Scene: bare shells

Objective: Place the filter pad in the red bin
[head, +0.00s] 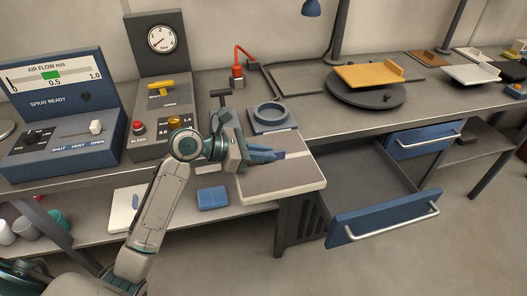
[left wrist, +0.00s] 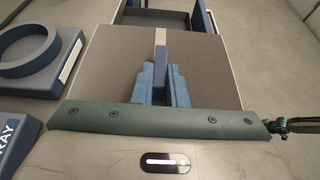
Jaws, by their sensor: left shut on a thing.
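The filter pad (head: 305,172) is a flat grey-brown panel with pale edges and a light strip across it. It is at the front edge of the bench, and I cannot tell whether it rests there or is held just clear. My left gripper (head: 281,155) is shut on the filter pad, with its blue fingers at the light strip. In the left wrist view the fingers (left wrist: 161,88) close on that strip, and the pad (left wrist: 205,65) spreads out on both sides. I see no red bin in either view. My right gripper is not in view.
A blue ring holder (head: 270,117) stands just behind the pad. An open drawer (head: 385,215) juts out to the right. Control boxes (head: 60,150) stand at the left. A yellow board (head: 365,75) lies on a dark turntable. A blue box (head: 212,198) sits on the lower shelf.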

